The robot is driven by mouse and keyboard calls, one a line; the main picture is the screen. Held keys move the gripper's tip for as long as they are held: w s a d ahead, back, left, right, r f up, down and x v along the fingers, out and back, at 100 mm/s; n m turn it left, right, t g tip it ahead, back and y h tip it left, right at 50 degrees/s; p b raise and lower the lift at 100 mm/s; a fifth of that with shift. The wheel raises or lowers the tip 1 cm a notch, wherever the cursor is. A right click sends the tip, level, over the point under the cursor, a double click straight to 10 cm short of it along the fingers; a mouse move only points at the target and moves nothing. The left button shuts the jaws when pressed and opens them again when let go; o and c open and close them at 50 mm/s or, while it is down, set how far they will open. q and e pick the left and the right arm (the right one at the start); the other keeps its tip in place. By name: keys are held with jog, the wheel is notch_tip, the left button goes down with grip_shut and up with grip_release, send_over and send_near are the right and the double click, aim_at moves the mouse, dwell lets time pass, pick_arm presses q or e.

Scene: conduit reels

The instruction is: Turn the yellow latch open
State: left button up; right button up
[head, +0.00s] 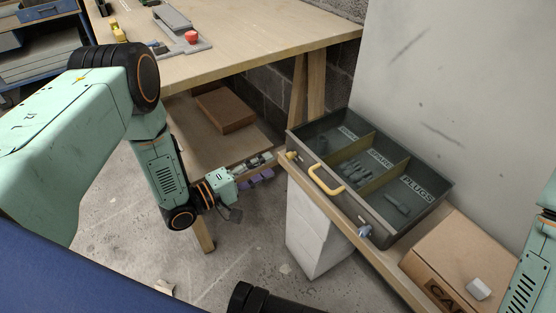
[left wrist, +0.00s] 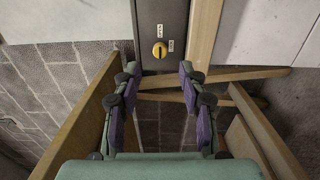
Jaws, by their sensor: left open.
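The yellow latch (left wrist: 159,50) is a small round knob with a dark slot mark on the dark grey end wall of a tray. Two small white labels sit above and right of it, too small to read. In the head view the latch (head: 291,155) is at the tray's left end. My left gripper (head: 264,168) is open and empty, just left of the latch and apart from it. In the left wrist view its purple-padded fingers (left wrist: 158,75) are spread, with the latch beyond the tips and roughly centred between them. My right gripper is out of view.
The grey tray (head: 335,189) has a yellow handle (head: 325,181) and compartments holding dark parts. It rests on a wooden bench beside a cardboard box (head: 455,262). A wooden table (head: 230,45) stands behind, with a brown box (head: 226,109) below. Wooden beams flank the gripper.

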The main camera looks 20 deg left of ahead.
pick_arm(q)
jog(key=v, duration=0.5)
jog(key=shift+s+a, duration=0.2)
jog(key=shift+s, duration=0.05)
jog(key=shift+s+a, duration=0.1)
dwell(0.3)
